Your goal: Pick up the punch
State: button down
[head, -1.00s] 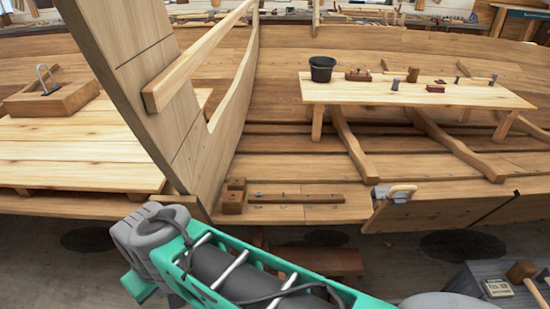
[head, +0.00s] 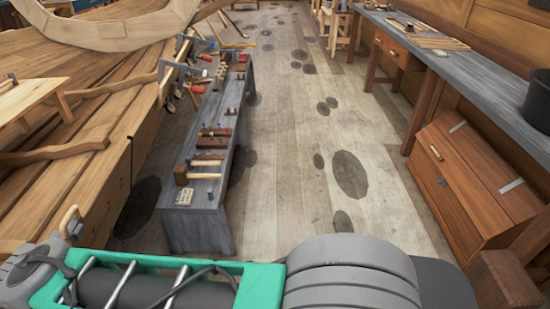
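I cannot make out the punch for certain in the head view. Several small tools lie along a long, low grey bench (head: 215,215) left of the middle, too small to tell apart. My arm crosses the bottom of the picture, and its gripper is not in view.
The timber hull (head: 75,175) fills the left. A grey-topped workbench (head: 450,75), a black bucket (head: 538,105) and a wooden chest (head: 470,185) line the right. The floor (head: 310,150) between is clear.

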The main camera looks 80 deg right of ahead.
aim_at(209, 191)
jog(key=z, duration=3)
jog(key=i, duration=1.8)
jog(key=u, duration=3.65)
jog(key=i, duration=0.5)
jog(key=u, duration=0.05)
